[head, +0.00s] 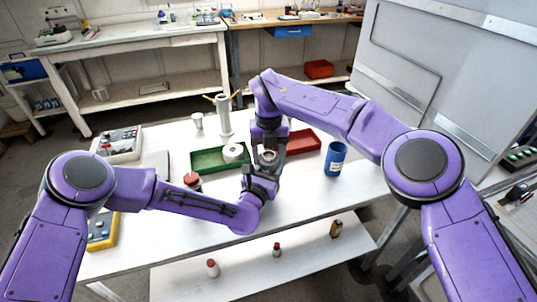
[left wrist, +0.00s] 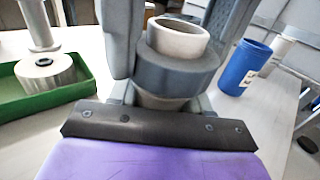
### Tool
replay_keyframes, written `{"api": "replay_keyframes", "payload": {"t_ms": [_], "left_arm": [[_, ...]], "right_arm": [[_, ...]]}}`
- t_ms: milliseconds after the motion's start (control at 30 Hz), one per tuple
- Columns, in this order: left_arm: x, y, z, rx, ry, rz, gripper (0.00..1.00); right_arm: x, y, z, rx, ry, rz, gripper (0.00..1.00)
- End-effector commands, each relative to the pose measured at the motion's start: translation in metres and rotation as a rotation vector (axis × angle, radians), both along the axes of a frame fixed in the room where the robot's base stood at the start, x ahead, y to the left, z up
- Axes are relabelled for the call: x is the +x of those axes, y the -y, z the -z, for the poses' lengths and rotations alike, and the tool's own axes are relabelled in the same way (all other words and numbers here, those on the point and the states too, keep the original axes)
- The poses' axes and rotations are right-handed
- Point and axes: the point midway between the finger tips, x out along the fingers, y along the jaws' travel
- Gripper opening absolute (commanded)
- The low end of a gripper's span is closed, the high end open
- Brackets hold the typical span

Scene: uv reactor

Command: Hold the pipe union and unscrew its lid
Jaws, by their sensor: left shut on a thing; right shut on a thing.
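The pipe union (head: 268,156) is a small grey ring-shaped part, held above the table between my two grippers. In the left wrist view the union (left wrist: 177,75) shows a wide grey collar with a pale hollow ring at its top. My left gripper (head: 262,172) is shut on it from below, with a finger on either side. My right gripper (head: 268,140) comes down from above and is shut on the union; its fingertips are mostly hidden in the head view. I cannot tell the lid's seam from the body.
A green tray (head: 205,161) holding a white roll stands left of the grippers. A red tray (head: 303,141) and a blue cup (head: 335,158) stand to the right. A red-topped jar (head: 192,181) is near my left forearm. Small bottles stand on the lower shelf.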

Motion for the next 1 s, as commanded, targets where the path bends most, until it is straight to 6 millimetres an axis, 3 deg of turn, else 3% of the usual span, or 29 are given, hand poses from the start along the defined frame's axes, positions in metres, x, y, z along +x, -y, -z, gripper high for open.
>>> {"api": "replay_keyframes", "payload": {"t_ms": [433, 1000], "left_arm": [[0.000, 0.000, 0.000, 0.000, 0.001, 0.000, 0.00], [0.000, 0.000, 0.000, 0.000, 0.001, 0.000, 0.00]], "right_arm": [[0.000, 0.000, -0.001, 0.001, 0.000, 0.002, 0.27], [0.000, -0.001, -0.021, 0.001, -0.001, 0.003, 0.27]]}}
